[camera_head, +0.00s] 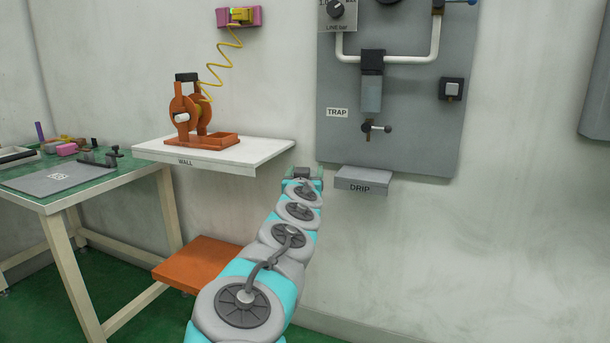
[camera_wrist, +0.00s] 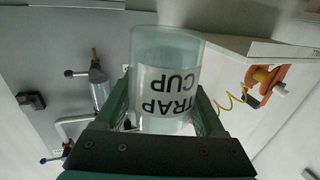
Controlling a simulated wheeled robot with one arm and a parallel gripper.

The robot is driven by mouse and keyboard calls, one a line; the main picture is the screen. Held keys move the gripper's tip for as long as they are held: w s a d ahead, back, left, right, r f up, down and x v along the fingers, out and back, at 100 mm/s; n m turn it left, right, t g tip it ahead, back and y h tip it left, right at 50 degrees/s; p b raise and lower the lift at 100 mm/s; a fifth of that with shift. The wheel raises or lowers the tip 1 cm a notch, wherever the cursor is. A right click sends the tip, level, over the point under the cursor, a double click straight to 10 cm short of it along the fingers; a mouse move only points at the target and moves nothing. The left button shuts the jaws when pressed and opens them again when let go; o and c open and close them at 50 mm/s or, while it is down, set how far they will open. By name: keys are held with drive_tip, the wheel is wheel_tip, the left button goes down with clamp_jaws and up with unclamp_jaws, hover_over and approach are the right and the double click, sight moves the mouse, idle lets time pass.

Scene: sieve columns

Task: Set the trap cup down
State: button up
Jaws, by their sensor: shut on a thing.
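The trap cup (camera_wrist: 166,75) is a clear cylinder with a white label reading TRAP CUP, which appears upside down in the wrist view. My gripper (camera_wrist: 162,108) is shut on it, with one green finger on each side. In the head view the cup is hidden behind my arm, whose far end lies between the white WALL shelf (camera_head: 270,152) and the small grey DRIP shelf (camera_head: 364,180). The bare top of the DRIP shelf shows no object on it. The trap unit (camera_head: 371,95) hangs on the grey panel above, beside a TRAP label.
An orange device (camera_head: 196,118) with a coiled yellow cord stands on the WALL shelf. A green-topped bench (camera_head: 30,195) with several items is at left. An orange stool-like top (camera_head: 200,262) stands low beside my arm. The wall right of the DRIP shelf is clear.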

drive_tip(key=w+d+f, duration=0.2)
drive_tip(key=d+f, duration=0.5)
drive_tip(key=w+d+f+y, duration=0.1)
drive_tip(key=w+d+f, duration=0.2)
drive_tip(key=d+f, duration=0.5)
drive_tip(key=shift+n, duration=0.4)
drive_tip(key=shift+f, duration=0.15)
drive_tip(key=shift+w, duration=0.15)
